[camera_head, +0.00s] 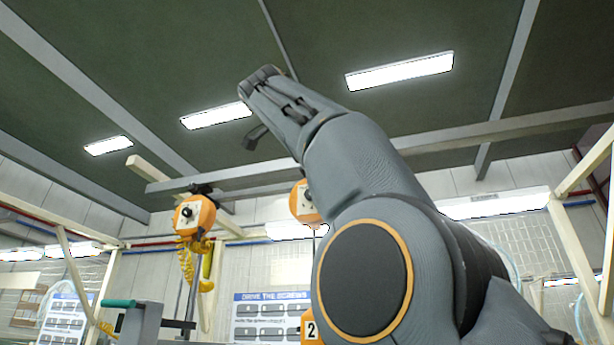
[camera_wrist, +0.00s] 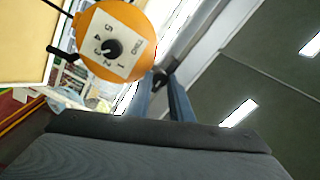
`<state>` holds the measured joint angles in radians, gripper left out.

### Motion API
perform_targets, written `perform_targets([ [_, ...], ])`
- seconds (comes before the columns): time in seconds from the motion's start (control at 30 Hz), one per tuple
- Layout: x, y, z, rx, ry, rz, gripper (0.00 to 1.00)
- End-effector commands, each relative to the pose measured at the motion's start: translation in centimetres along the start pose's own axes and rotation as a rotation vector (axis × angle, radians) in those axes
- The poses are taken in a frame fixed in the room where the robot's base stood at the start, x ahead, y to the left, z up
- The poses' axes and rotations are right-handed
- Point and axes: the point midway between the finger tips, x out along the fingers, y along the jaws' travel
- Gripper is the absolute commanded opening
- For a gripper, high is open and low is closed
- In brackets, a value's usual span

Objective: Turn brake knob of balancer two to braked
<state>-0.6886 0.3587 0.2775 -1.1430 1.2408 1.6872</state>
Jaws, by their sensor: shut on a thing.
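An orange balancer (camera_wrist: 135,25) fills the upper left of the wrist view. Its pale dial plate carries numbers and a black round knob (camera_wrist: 113,47). My gripper (camera_wrist: 161,82) reaches up beside the balancer's lower right edge. Its two fingers are shut on a small dark knob (camera_wrist: 160,77), which is mostly hidden between the fingertips; its setting cannot be read. In the head view a balancer (camera_head: 301,203) is partly covered by my arm, above a tag with a 2 (camera_head: 311,328).
Another orange balancer (camera_head: 195,216) with a yellow coiled hose (camera_head: 187,262) hangs at the left. Beams (camera_head: 220,180) cross overhead under lit lamps (camera_head: 400,71). A "drive the screws" board (camera_head: 268,318) stands behind. A grey frame with a green handle (camera_head: 120,303) is at lower left.

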Motion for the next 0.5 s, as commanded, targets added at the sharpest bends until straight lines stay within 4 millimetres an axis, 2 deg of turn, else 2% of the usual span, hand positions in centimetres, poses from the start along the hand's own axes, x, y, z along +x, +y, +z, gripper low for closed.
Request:
perform_targets([
  [0.23, -0.01, -0.01, -0.02, 0.001, 0.0, 0.0, 0.0],
  [0.27, -0.01, -0.01, -0.02, 0.001, 0.0, 0.0, 0.21],
  [0.37, -0.01, -0.01, -0.01, 0.0, 0.0, 0.0, 0.38],
  [0.5, -0.01, -0.01, -0.01, 0.0, 0.0, 0.0, 0.38],
])
